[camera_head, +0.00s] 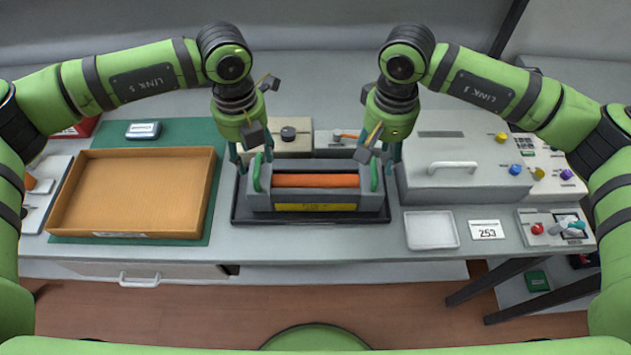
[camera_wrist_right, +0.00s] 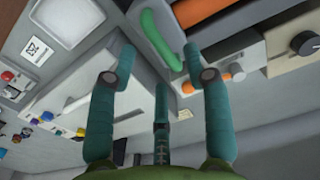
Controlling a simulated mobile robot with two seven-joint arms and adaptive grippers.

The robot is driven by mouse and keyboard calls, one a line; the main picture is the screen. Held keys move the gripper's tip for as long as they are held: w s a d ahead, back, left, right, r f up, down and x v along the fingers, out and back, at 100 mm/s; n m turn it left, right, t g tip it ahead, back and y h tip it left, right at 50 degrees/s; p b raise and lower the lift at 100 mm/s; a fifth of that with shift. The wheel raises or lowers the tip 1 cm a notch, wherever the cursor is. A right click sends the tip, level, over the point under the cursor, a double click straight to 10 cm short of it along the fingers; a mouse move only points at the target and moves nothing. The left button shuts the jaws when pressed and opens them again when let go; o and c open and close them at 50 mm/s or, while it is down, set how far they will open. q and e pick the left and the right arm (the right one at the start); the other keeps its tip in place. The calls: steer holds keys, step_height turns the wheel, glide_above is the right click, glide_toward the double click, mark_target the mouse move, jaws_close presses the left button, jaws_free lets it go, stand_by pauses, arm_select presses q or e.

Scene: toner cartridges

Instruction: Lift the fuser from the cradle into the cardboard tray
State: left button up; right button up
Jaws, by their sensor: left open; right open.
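The fuser (camera_head: 330,195) is a grey block with an orange roller (camera_head: 318,181), a yellow label and a green handle at each end. It sits in the dark cradle (camera_head: 240,214) at the middle of the bench. My left gripper (camera_head: 251,157) is open above its left green handle (camera_head: 257,172). My right gripper (camera_head: 379,158) is open above its right green handle (camera_head: 374,175). In the right wrist view the green handle (camera_wrist_right: 163,40) lies beyond the spread fingers of my right gripper (camera_wrist_right: 158,72). The cardboard tray (camera_head: 140,190) is empty, at left on a green mat.
A grey lidded box (camera_head: 440,180) stands close right of the fuser. A beige block with a black knob (camera_head: 289,135) and an orange-handled tool (camera_head: 346,135) are behind it. A white dish (camera_head: 431,230) and a 253 card (camera_head: 486,230) lie at front right.

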mark_target(255, 167)
arm_select(q)
steer(key=shift+f, duration=2.4)
arm_select(e)
steer(key=shift+f, duration=2.4)
arm_select(q)
jaws_close()
arm_select(e)
jaws_close()
arm_select(q)
steer(key=shift+r, duration=0.1)
arm_select(e)
steer(key=shift+r, duration=0.1)
